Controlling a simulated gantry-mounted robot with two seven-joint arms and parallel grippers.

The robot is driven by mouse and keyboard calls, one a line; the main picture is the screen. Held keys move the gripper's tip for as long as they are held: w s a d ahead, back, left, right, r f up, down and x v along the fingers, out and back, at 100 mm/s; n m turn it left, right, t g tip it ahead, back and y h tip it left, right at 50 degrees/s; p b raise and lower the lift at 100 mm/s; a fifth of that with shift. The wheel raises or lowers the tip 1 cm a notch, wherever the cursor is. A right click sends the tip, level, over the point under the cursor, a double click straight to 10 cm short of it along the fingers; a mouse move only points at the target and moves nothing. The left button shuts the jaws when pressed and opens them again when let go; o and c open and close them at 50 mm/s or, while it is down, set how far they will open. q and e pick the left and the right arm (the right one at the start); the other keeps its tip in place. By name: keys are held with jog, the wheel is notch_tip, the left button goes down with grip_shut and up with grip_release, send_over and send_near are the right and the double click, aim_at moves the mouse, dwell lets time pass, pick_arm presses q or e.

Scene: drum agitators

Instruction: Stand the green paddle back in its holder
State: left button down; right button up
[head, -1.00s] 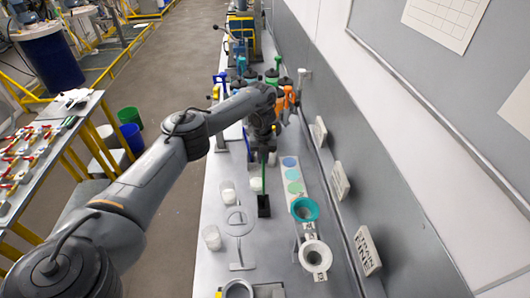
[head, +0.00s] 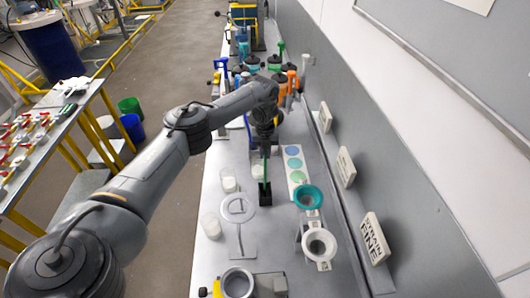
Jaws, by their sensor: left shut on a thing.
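My left gripper (head: 264,146) points down over the bench and is shut on the green paddle (head: 265,172). The paddle is a thin green rod, roughly upright, with a dark block (head: 265,194) at its lower end. The gripper's fingers are small and dark here and partly hide the rod's top. I cannot tell whether the dark block touches the bench. I cannot pick out the paddle's holder for sure; the arm hides part of the bench behind the gripper. My right gripper is out of view.
A pale strip with coloured discs (head: 303,178) lies right of the paddle. A teal funnel (head: 309,197) and a white funnel (head: 320,244) stand nearer. Several coloured tools crowd the far bench. The wall rises on the right.

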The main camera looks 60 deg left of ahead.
aim_at(265, 160)
pick_arm(q)
jog(key=shift+f+b, duration=1.65)
jog(key=shift+f, duration=1.2)
jog(key=c, duration=1.1)
grip_release()
jog(key=shift+o, duration=0.2)
jog(key=shift+r, duration=0.55)
notch_tip(265, 160, up, 10)
jog(key=p, duration=0.4)
jog(key=shift+f, duration=0.25)
jog(key=shift+r+p, duration=0.15)
jog(key=shift+p, duration=0.15)
